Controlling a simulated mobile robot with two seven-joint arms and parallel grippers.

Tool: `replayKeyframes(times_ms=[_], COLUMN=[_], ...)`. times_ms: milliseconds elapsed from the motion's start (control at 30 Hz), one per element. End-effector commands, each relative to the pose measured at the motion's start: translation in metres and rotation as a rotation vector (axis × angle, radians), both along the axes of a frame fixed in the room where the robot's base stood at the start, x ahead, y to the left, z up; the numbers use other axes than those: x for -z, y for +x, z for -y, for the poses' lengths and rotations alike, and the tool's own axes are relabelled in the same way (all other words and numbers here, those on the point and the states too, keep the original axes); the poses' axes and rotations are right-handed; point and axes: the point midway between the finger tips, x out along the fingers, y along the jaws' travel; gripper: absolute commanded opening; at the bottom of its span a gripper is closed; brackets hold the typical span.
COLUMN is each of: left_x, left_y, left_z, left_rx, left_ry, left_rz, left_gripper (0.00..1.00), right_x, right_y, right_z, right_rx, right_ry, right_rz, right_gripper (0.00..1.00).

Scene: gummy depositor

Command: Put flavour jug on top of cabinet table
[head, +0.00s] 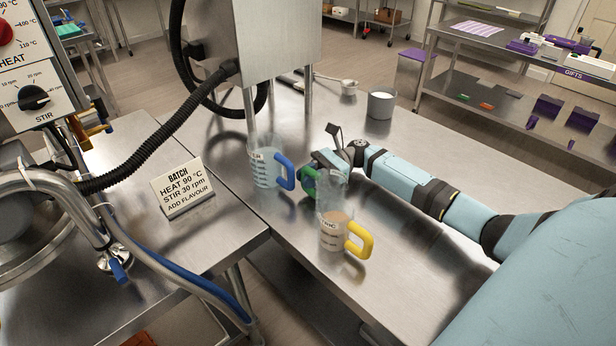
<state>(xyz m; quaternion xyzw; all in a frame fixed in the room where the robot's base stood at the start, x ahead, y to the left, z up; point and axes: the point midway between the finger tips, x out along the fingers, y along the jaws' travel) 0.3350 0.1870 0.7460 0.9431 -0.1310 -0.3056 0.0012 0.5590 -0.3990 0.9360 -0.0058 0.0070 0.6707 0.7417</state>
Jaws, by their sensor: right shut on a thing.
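The blue-handled jug (264,168) holds pale liquid. The green-handled jug (331,190) is just behind the yellow-handled jug (333,233), which holds beige contents and partly hides it. My right gripper (313,175) is shut on the green handle. Whether that jug touches the table or is slightly raised is unclear. The jug labels are too small to read, so I cannot tell which one is the flavour jug. My left gripper is out of view.
A grey cup (380,105) and a metal scoop (348,87) stand farther back. A batch sign (183,187) stands on the left table beside hoses and a pipe. The table is clear to the right of my arm. A shelf unit (480,95) is beyond.

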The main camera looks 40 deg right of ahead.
Motion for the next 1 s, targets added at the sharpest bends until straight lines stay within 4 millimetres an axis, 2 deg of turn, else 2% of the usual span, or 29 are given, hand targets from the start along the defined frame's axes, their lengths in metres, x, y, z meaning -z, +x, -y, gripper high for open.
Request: replayKeyframes(times_ms=[200, 233, 333, 700, 867, 1000], left_x=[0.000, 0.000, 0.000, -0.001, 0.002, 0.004], left_y=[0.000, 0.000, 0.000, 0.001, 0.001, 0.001], left_z=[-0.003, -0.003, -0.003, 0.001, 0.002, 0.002], left_rx=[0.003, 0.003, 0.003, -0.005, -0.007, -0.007], left_ry=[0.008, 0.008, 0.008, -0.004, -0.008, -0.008], left_rz=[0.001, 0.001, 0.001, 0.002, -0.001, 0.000], left_gripper=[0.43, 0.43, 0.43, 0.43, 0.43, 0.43], right_x=[0.003, 0.003, 0.003, -0.001, 0.000, 0.000], right_y=[0.000, 0.000, 0.000, 0.000, -0.002, -0.005], right_z=[0.000, 0.000, 0.000, 0.002, 0.028, 0.059], right_rx=[0.001, 0.001, 0.000, 0.000, 0.003, 0.004], right_ry=[0.000, 0.000, -0.001, -0.001, -0.003, -0.001], right_rz=[0.000, 0.000, 0.000, 0.000, 0.000, -0.001], right_gripper=[0.00, 0.21, 0.44, 0.44, 0.44, 0.44])
